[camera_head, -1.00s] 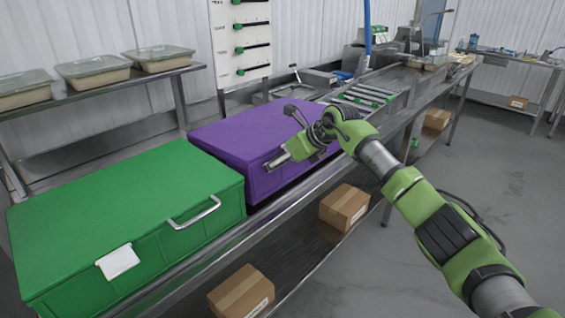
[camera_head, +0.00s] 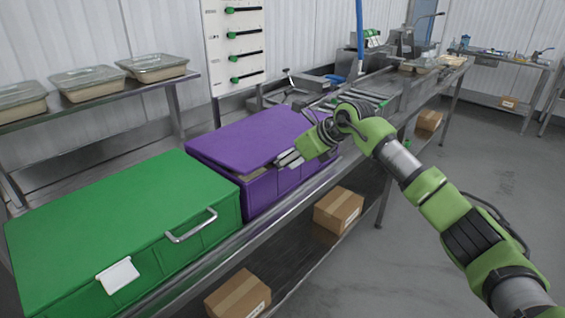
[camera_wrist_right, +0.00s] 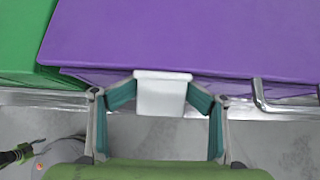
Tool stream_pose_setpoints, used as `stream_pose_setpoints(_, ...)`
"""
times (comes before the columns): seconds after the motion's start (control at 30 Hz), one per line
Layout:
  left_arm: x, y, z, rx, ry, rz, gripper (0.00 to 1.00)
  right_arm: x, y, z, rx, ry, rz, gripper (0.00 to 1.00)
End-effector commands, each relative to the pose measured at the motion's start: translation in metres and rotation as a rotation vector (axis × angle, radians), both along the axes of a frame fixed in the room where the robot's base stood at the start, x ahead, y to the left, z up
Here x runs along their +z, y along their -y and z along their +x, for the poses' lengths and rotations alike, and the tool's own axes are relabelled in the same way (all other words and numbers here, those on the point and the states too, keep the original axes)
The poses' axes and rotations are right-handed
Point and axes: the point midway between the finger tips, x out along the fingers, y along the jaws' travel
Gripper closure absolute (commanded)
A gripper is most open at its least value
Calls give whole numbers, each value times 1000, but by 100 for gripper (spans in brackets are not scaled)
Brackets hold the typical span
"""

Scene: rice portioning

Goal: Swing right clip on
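The purple box (camera_head: 259,196) stands on the metal bench with its lid (camera_head: 248,134) over it. A pale strip shows under the lid's front left edge, so the lid does not look flush there. In the right wrist view a white clip (camera_wrist_right: 161,98) hangs at the lid's front edge, left of the metal handle (camera_wrist_right: 262,97). My right gripper (camera_head: 289,158) is at the box's front, and hides the clip in the head view. In the wrist view its fingertips (camera_wrist_right: 163,88) bracket the clip and appear to touch both sides. My left gripper is out of view.
A green box (camera_head: 100,222) with its own handle and white clip (camera_head: 118,275) stands close to the purple box's left. A shelf behind carries lidded trays (camera_head: 152,67). Cardboard boxes (camera_head: 338,209) lie below the bench. The aisle floor at right is clear.

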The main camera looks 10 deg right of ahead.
Motion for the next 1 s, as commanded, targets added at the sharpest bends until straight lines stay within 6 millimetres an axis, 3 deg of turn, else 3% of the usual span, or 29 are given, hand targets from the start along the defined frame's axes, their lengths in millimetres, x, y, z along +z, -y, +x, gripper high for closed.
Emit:
stream_pose_setpoints(0.43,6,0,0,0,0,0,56,5,2,-3,-1,-5,-3,47)
stream_pose_setpoints(0.77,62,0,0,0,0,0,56,61,2,-2,-1,-4,-3,47)
stream_pose_setpoints(1.0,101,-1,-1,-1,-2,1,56,77,55,-59,-10,-18,-7,47)
